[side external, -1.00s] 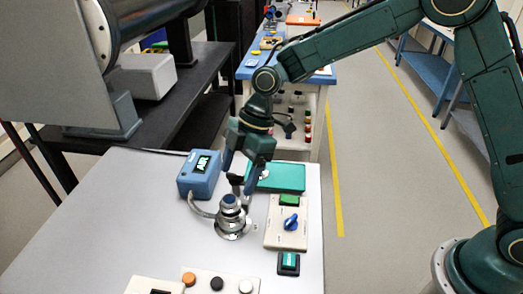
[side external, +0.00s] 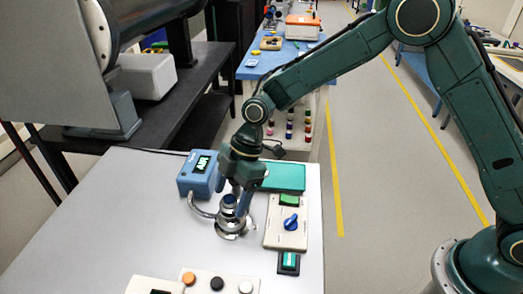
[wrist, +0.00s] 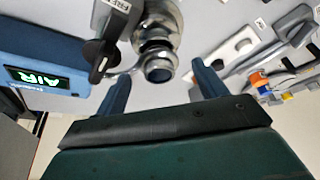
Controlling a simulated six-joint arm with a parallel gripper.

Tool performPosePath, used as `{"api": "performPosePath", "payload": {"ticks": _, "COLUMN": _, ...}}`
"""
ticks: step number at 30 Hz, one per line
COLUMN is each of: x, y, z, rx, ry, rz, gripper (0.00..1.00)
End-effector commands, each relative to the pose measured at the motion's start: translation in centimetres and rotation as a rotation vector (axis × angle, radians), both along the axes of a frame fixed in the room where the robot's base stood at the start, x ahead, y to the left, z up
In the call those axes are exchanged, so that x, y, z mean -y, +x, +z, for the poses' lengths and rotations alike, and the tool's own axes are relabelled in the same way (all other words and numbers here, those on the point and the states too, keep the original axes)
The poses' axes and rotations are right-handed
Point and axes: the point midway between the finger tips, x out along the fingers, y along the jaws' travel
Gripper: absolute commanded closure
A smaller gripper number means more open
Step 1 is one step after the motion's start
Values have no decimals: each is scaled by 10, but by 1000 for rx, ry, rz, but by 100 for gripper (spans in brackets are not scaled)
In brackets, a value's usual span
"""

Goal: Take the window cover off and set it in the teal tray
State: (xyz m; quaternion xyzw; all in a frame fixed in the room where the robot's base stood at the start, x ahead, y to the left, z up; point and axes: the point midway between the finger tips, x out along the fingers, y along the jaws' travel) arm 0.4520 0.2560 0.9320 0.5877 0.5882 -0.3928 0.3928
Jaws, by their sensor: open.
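The window cover (side external: 229,201) is a small round cap with a blue-grey top on a silver metal fitting (side external: 230,227) on the table. In the wrist view the cover (wrist: 160,68) lies between my finger tips, with gaps on both sides. My gripper (side external: 235,198) is open, pointing down at the cover, and partly hides it; both fingers (wrist: 160,88) show in the wrist view. A black lever with a label reading "FREE" (wrist: 113,35) sits beside the fitting. The teal tray (side external: 285,178) is behind and to the right, and looks empty where visible.
A blue box reading "AIR" (side external: 198,174) stands left of the fitting, with a grey hose (side external: 198,208) between them. A panel with a blue knob (side external: 288,224) and a dark button box (side external: 289,263) stand right. The table's left part is clear.

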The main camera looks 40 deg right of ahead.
Motion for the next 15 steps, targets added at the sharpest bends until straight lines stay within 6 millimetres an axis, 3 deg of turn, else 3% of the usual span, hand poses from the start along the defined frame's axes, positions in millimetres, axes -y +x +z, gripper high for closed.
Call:
{"api": "performPosePath", "payload": {"ticks": 14, "x": 0, "y": 0, "z": 0, "rx": 1, "ry": 0, "rz": 0, "gripper": 29}}
{"api": "performPosePath", "payload": {"ticks": 15, "x": 0, "y": 0, "z": 0, "rx": 1, "ry": 0, "rz": 0, "gripper": 35}}
